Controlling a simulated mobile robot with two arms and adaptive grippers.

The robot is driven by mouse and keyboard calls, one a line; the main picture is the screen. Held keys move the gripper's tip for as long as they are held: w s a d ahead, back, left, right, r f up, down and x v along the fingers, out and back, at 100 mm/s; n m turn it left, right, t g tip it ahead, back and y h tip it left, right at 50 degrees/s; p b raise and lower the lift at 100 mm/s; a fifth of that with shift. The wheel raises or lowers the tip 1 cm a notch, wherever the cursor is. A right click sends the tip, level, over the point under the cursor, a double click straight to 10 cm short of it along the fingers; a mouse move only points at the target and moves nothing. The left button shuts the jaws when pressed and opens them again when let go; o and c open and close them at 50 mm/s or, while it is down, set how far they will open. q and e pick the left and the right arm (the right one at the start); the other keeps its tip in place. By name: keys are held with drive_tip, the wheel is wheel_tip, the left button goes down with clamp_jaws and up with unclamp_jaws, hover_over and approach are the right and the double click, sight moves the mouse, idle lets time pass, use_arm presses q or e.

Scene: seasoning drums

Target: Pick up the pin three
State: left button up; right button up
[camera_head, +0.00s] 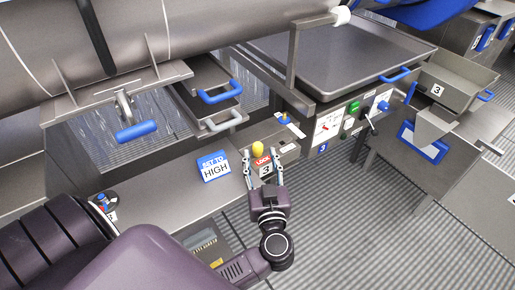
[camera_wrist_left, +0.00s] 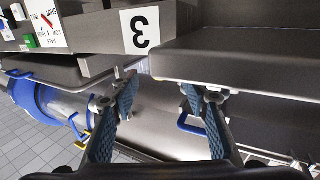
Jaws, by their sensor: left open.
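A yellow rounded knob (camera_head: 258,148), which looks like the head of the pin, stands by the red-and-white LOCK 3 label (camera_head: 264,166). My left gripper (camera_head: 262,158) is open, and its two fingers reach up on either side of the label, with the knob near the fingertips. I cannot tell whether a finger touches the knob. In the left wrist view the open fingers (camera_wrist_left: 160,88) point at grey metal below an upside-down 3 label (camera_wrist_left: 140,30). I cannot make out the knob between them there. My right gripper is not in view.
A blue SET TO HIGH sign (camera_head: 215,166) lies left of the gripper. A control panel (camera_head: 345,125) with green and blue buttons and a large tray (camera_head: 345,65) stand to the right. Blue-handled drawers (camera_head: 205,85) sit behind. Ribbed floor (camera_head: 350,220) is clear in front.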

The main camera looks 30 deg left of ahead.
sight(258, 151)
use_arm(q)
drive_tip(key=x, duration=0.4)
drive_tip(key=shift+f, duration=0.1)
drive_tip(key=shift+w+a, duration=0.15)
drive_tip(key=shift+a, duration=0.1)
drive_tip(key=c, duration=1)
clamp_jaws()
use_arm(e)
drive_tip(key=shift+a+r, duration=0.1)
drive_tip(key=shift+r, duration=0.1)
